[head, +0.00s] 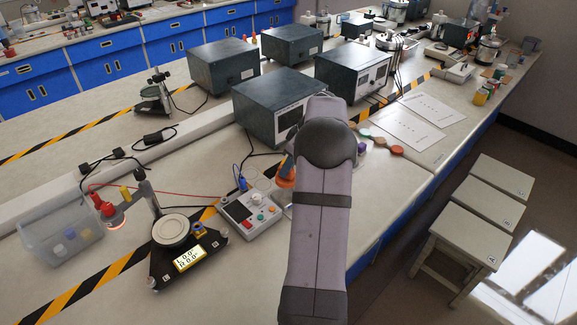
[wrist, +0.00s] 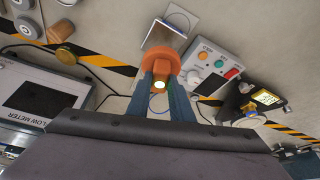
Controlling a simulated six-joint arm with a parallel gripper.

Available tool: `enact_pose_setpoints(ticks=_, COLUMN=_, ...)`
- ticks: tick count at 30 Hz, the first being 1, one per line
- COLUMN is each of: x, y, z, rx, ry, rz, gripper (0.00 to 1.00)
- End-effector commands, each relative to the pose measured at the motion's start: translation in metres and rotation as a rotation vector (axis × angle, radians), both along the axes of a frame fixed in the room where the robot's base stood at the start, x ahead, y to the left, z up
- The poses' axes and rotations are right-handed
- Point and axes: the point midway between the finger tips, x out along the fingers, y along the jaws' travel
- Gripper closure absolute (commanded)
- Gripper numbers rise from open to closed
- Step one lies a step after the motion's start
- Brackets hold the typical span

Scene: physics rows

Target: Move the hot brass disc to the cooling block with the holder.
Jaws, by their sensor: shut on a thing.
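My gripper (wrist: 160,92) is shut on an orange holder (wrist: 165,58), with one blue-grey finger on each side of it in the wrist view. A small bright yellow-white spot (wrist: 159,85) shows at the near end of the holder; I cannot tell whether it is the hot brass disc. In the head view my arm hides the gripper, and part of the orange holder (head: 287,172) shows left of the arm. A pale square plate (wrist: 171,30) lies beyond the holder in the wrist view; I cannot tell whether it is the cooling block.
A control box (head: 250,212) with coloured knobs stands left of my arm. Farther left are a round-topped stand (head: 172,230) with a lit display, a red lamp (head: 106,207) and a clear bin (head: 60,232). Dark meter boxes (head: 277,103) stand behind.

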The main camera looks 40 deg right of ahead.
Motion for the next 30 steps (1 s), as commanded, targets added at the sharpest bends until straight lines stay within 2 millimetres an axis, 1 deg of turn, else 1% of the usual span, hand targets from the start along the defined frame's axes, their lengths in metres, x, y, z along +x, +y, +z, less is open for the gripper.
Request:
enact_pose_setpoints(ticks=2, x=0.001, y=0.000, z=0.001, rx=-0.001, ry=-0.002, rz=-0.001, gripper=1.00)
enact_pose_setpoints(ticks=7, x=0.001, y=0.000, z=-0.004, rx=-0.001, ry=-0.002, rz=-0.001, gripper=1.00)
enact_pose_setpoints(ticks=30, x=0.001, y=0.000, z=-0.045, rx=-0.001, ry=-0.002, rz=-0.001, gripper=1.00)
